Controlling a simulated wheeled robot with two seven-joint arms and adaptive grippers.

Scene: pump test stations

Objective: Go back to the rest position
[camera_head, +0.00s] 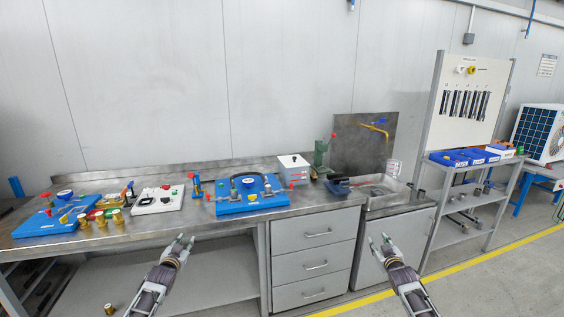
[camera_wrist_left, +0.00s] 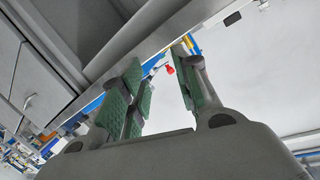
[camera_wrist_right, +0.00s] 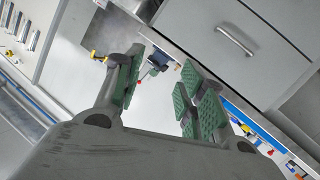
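My left gripper (camera_head: 185,241) is in front of the bench's open shelf bay, below the tabletop edge. In the left wrist view its green-padded fingers (camera_wrist_left: 158,88) stand apart with nothing between them. My right gripper (camera_head: 380,241) is in front of the cabinet under the sink, apart from it. In the right wrist view its green-padded fingers (camera_wrist_right: 158,88) are also apart and empty. Neither gripper touches anything.
The steel bench (camera_head: 170,222) holds a blue pump station (camera_head: 247,206), another blue board (camera_head: 45,222), a white box (camera_head: 293,168) and several brass fittings. Grey drawers (camera_head: 315,266) lie between my grippers. A sink (camera_head: 383,201) and a rack (camera_head: 470,196) with blue bins stand right.

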